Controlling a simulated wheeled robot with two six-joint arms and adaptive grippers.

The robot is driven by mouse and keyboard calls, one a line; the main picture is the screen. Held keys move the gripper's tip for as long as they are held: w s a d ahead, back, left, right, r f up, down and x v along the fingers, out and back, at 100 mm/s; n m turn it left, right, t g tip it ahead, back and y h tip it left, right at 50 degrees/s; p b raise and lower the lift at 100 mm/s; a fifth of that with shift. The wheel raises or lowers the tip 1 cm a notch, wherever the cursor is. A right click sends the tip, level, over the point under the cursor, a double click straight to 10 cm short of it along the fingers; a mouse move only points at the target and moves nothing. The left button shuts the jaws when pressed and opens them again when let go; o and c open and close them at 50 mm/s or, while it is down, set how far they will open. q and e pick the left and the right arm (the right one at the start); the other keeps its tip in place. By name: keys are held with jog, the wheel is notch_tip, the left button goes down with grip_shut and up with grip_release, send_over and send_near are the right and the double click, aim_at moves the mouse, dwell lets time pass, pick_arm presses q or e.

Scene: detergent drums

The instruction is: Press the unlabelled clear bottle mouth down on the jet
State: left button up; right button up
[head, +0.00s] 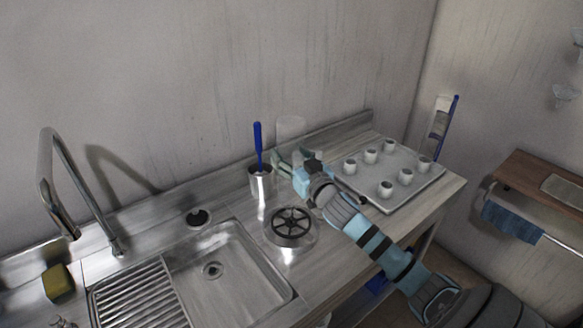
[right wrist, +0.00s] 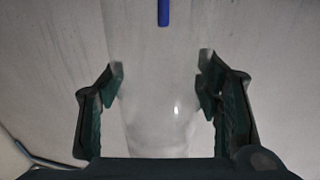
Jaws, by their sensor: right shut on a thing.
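My right gripper (head: 287,161) is shut on a clear, unlabelled bottle (head: 291,128) near the back of the counter, behind the jet. In the right wrist view the bottle (right wrist: 158,105) stands between the two dark green fingers. The bottle is faint, and I cannot tell which end is its mouth. The jet (head: 291,222) is a round rinser with a dark spoked top on a clear and metal base. It stands on the counter right of the sink, in front of the gripper and apart from the bottle. My left gripper is not in view.
A blue-handled brush (head: 258,147) stands in a metal holder (head: 260,181) just left of the gripper. A pale tray (head: 422,181) with several white cups lies to the right. The sink (head: 232,268), tap (head: 56,190) and yellow sponge (head: 58,281) are at the left.

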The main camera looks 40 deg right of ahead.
aim_at(291, 140)
notch_tip(291, 140, up, 5)
jog(key=p, duration=0.3)
jog(key=shift+f, duration=0.1)
jog(key=shift+r, duration=0.2)
jog(key=shift+a+f, duration=0.1)
jog(key=shift+f, duration=0.05)
